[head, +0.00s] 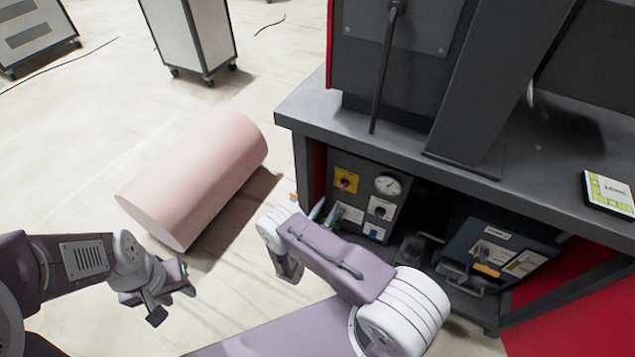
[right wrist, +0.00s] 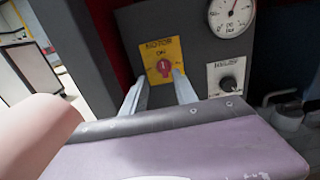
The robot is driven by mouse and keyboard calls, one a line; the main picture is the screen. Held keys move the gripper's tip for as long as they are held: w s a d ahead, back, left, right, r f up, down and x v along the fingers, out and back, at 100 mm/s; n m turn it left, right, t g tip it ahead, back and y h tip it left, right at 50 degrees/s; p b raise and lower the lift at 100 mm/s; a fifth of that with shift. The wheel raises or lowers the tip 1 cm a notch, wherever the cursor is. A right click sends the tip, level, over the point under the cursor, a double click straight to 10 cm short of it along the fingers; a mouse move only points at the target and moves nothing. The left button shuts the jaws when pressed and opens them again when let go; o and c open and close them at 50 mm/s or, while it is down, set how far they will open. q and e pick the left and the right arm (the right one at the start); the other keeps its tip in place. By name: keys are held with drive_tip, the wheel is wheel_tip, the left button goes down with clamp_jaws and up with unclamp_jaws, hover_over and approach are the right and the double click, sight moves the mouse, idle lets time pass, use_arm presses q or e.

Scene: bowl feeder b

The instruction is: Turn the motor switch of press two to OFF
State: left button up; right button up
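The motor switch is a red knob (right wrist: 163,67) on a yellow plate (right wrist: 177,48) lettered MOTOR, with ON above the knob. Its pale mark looks roughly upright, towards ON. In the head view the yellow plate (head: 346,180) is at the upper left of a grey panel under the bench. My right gripper (right wrist: 159,87) is open, its two fingers apart and pointing at the plate. The knob shows between and beyond the fingertips; I cannot tell whether they touch it. In the head view my right arm partly hides this gripper. My left gripper (head: 172,303) is open and empty above the floor.
A round gauge (right wrist: 231,14) and a black dial (right wrist: 229,84) sit right of the switch. The grey bench top (head: 300,108) overhangs the panel. A pink cylinder (head: 195,175) lies on the floor at left. A dark blue box (head: 490,250) stands on the shelf.

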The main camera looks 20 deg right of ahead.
sight(342, 185)
drive_tip(key=b+x, duration=0.1)
drive_tip(key=x, duration=0.3)
drive_tip(key=b+x, duration=0.1)
drive_tip(key=x, duration=0.3)
drive_tip(key=shift+s+d+b, duration=0.15)
drive_tip(key=shift+d+b, duration=0.15)
drive_tip(key=shift+b, duration=0.1)
drive_tip(key=shift+w+d+r, duration=0.15)
drive_tip(key=shift+w+d, duration=0.15)
drive_tip(key=shift+d, duration=0.05)
clamp_jaws()
